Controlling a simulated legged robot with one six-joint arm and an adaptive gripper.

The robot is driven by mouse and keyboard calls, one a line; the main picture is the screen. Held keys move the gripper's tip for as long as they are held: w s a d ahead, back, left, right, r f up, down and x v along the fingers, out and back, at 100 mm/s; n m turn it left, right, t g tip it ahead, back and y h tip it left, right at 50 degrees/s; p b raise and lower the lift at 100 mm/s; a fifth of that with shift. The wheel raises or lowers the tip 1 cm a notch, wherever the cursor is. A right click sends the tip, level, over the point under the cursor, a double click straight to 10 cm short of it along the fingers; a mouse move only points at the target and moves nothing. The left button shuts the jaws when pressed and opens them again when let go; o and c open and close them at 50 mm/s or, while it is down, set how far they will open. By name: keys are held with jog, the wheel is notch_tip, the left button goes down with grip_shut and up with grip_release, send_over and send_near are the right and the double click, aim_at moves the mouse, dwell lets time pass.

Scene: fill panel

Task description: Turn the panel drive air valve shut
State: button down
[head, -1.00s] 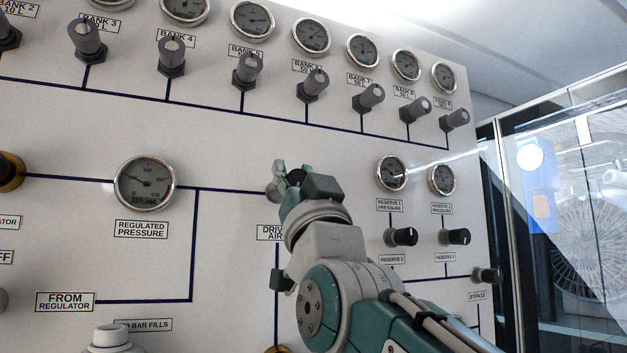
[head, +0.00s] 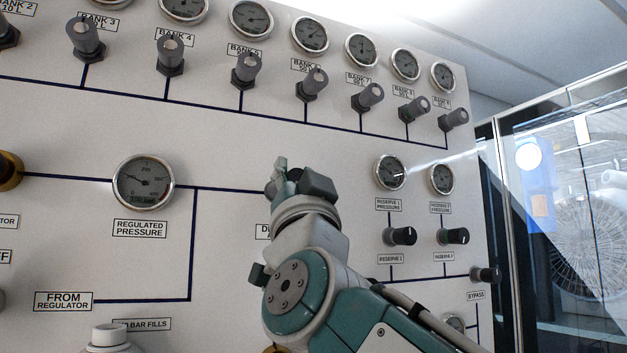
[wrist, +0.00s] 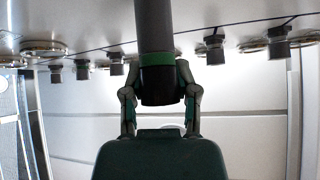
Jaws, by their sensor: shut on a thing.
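The drive air valve shows in the wrist view as a dark grey knob (wrist: 154,25) with a green band and a black end. My gripper (wrist: 158,72) has one finger on each side of it, shut on it near the green band. In the head view my gripper (head: 284,174) is up at the panel, at the right end of a dark blue line, and hides the knob. The drive air label (head: 263,231) is mostly covered by my arm. How far the knob is turned cannot be told.
The panel (head: 240,260) carries a regulated pressure gauge (head: 143,182) to the left. Reserve knobs (head: 400,236) stand close to the right of my arm. A row of bank valves (head: 247,70) runs above. A glass enclosure (head: 575,200) is at the far right.

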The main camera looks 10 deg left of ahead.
jog(key=m+h, duration=0.3)
jog(key=m, duration=0.1)
jog(key=m+g+h, duration=0.1)
jog(key=m+h, duration=0.6)
jog(key=m, duration=0.1)
jog(key=shift+w+f+m+g+h, duration=0.2)
jog(key=shift+f+m+g+h, duration=0.1)
jog(key=shift+g+h, duration=0.1)
jog(key=m+g+h, duration=0.1)
jog(key=m, duration=0.1)
jog(key=m+g+h, duration=0.1)
jog(key=m+g, duration=0.1)
jog(key=m, duration=0.1)
jog(key=shift+w+d+f, duration=0.1)
jog(key=shift+d+f, duration=0.05)
jog(key=shift+f, duration=0.05)
jog(key=shift+f+m+g, duration=0.2)
jog(key=shift+m+g, duration=0.9)
jog(key=shift+m, duration=0.1)
jog(key=shift+w, duration=0.1)
jog(key=shift+c, duration=2.2)
grip_release()
jog(key=shift+d, duration=0.1)
jog(key=shift+r, duration=0.1)
